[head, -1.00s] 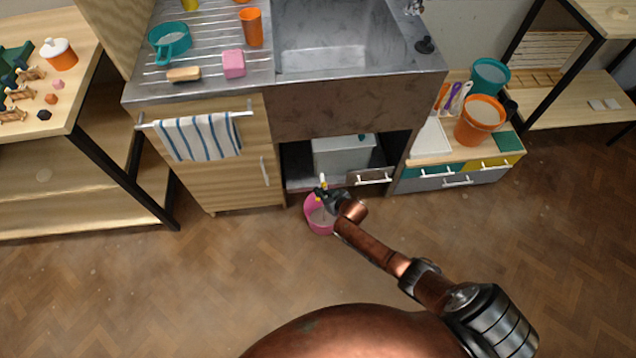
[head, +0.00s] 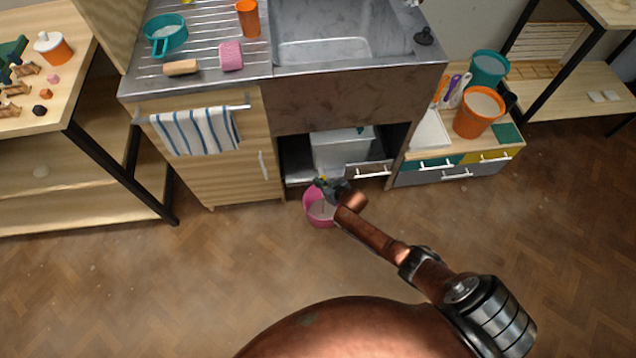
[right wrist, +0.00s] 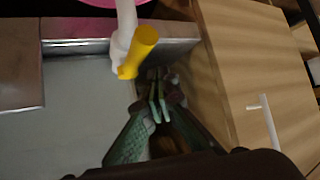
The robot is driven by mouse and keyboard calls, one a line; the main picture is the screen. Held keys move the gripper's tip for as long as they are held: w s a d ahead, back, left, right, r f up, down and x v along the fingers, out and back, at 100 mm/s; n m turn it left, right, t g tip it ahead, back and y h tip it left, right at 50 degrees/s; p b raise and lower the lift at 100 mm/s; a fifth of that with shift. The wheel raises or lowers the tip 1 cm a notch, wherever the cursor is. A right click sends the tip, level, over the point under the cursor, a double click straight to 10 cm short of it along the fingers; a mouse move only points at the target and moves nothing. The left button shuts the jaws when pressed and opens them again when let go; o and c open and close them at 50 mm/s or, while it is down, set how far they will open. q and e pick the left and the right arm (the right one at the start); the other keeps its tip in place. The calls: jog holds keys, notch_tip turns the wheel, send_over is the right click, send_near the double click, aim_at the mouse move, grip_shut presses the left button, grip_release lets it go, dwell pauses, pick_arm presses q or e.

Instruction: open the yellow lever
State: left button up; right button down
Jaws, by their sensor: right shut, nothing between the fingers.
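The yellow lever (right wrist: 138,52) sits on a white pipe (right wrist: 126,18) in the right wrist view. In the head view only a small yellow bit (head: 323,178) shows beside my right gripper (head: 322,184), under the sink. In the right wrist view the fingers of my right gripper (right wrist: 158,108) are together and empty. They are just below and right of the lever, with a small gap in the picture; I cannot tell whether they touch it. My left gripper is not in view.
A pink bucket (head: 311,203) stands on the floor under my right gripper. A pale grey tank (head: 338,152) sits in the space under the sink.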

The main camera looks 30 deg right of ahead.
jog(key=w+a+r+p, duration=0.1)
jog(key=a+r+p, duration=0.1)
jog(key=a+r, duration=0.1)
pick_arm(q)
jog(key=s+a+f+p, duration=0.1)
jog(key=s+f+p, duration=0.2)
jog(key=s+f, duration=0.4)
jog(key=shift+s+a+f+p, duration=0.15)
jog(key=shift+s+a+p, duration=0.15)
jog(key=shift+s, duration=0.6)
pick_arm(e)
jog(key=s+d+r, duration=0.2)
jog(key=d+r, duration=0.3)
jog(key=d, duration=0.2)
jog(key=shift+s+d, duration=0.15)
jog(key=shift+s, duration=0.25)
